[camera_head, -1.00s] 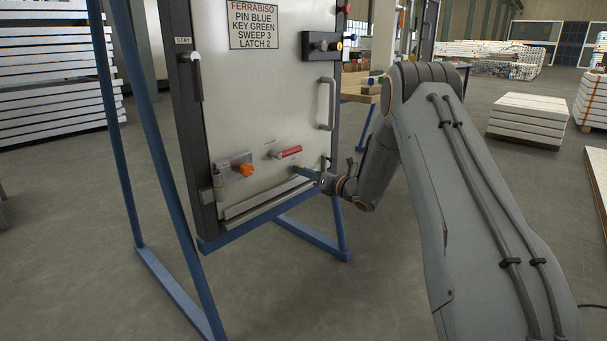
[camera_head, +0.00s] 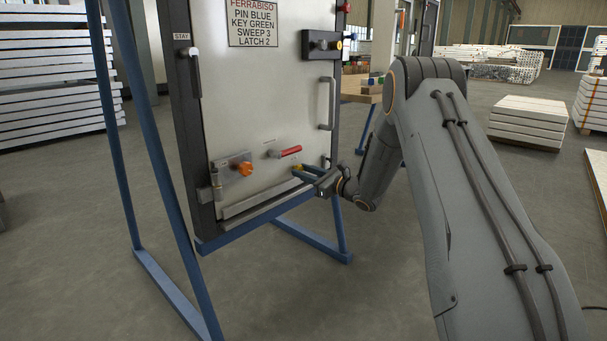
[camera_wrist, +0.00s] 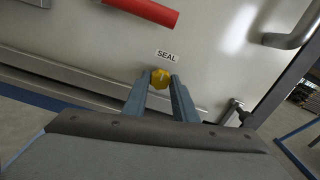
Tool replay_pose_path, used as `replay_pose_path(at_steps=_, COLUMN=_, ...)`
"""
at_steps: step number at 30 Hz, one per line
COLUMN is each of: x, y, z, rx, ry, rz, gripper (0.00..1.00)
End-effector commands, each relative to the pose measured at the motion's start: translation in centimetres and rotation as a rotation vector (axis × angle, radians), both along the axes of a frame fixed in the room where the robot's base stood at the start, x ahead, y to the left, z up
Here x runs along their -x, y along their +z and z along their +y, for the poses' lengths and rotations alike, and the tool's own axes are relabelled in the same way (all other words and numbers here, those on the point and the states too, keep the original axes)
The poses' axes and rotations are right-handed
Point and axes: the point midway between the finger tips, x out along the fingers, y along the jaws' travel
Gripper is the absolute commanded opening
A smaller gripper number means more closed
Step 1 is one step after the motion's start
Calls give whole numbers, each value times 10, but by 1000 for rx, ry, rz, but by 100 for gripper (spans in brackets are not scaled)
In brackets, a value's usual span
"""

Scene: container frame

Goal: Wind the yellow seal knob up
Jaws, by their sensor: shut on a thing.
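The yellow seal knob (camera_wrist: 160,79) sits on the pale door panel (camera_wrist: 95,50), just below a "SEAL" label (camera_wrist: 167,56). My gripper (camera_wrist: 160,84) has its two blue-grey fingers on either side of the knob, shut on it. In the head view, my gripper (camera_head: 302,172) reaches the lower right of the door, and only a bit of the yellow knob (camera_head: 297,168) shows at the fingertips. The wrist view looks tilted against the door. The knob's turn angle cannot be told.
A red handle (camera_head: 290,151) is just above the knob, and an orange knob (camera_head: 245,169) is to its left. A grey ledge (camera_head: 265,195) runs below. A grey pull handle (camera_head: 326,103) is above right. Blue frame legs (camera_head: 312,238) stand beneath the door.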

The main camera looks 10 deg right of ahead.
Motion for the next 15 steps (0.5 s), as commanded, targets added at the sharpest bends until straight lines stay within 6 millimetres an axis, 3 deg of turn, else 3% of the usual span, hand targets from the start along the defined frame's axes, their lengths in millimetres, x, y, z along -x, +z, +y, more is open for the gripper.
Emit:
replay_pose_path(at_steps=14, x=1, y=-2, z=2, rx=11, ry=4, rz=-5, gripper=3)
replay_pose_path(at_steps=15, x=1, y=-2, z=2, rx=11, ry=4, rz=-5, gripper=30)
